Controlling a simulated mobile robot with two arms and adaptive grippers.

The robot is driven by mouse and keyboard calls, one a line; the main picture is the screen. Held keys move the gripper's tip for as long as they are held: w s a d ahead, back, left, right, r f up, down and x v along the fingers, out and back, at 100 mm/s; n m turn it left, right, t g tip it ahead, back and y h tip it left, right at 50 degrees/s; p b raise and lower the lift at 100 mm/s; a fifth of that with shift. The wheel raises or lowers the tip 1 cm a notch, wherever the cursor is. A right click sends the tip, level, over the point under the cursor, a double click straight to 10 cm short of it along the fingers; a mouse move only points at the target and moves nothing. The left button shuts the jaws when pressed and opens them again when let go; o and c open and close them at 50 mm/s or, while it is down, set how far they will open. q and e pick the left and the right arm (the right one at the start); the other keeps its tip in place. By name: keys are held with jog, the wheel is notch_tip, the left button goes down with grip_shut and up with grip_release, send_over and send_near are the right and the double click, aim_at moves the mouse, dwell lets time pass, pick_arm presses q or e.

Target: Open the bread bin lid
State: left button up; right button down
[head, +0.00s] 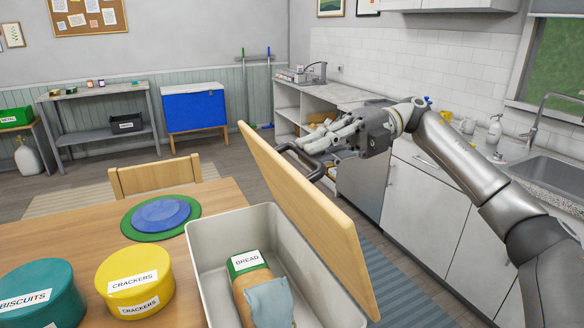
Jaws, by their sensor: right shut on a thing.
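The bread bin (205,262) is a pale grey box on the wooden table, open at the top. Its wooden lid (305,215) stands raised and steeply tilted along the bin's right side. A dark handle (314,172) sticks out from the lid's far face. My right gripper (304,147) is shut on this handle, beyond the lid. Inside the bin lies a loaf labelled BREAD (247,265) with a light blue cloth (269,300) over part of it. My left gripper is not in view.
On the table are a yellow CRACKERS tin (135,282), a teal BISCUITS tin (40,295) and a blue plate on a green mat (160,215). A chair (155,178) stands behind the table. A kitchen counter with a sink (545,160) runs along the right.

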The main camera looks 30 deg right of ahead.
jog(key=shift+d+f+y+b, duration=0.1)
jog(key=shift+d+y+b, duration=0.65)
jog(key=shift+d, duration=0.9)
jog(key=c, duration=1.5)
grip_release()
jog(key=shift+o, duration=0.2)
jog(key=d, duration=1)
jog(key=shift+d, duration=0.2)
jog(key=shift+d, duration=0.8)
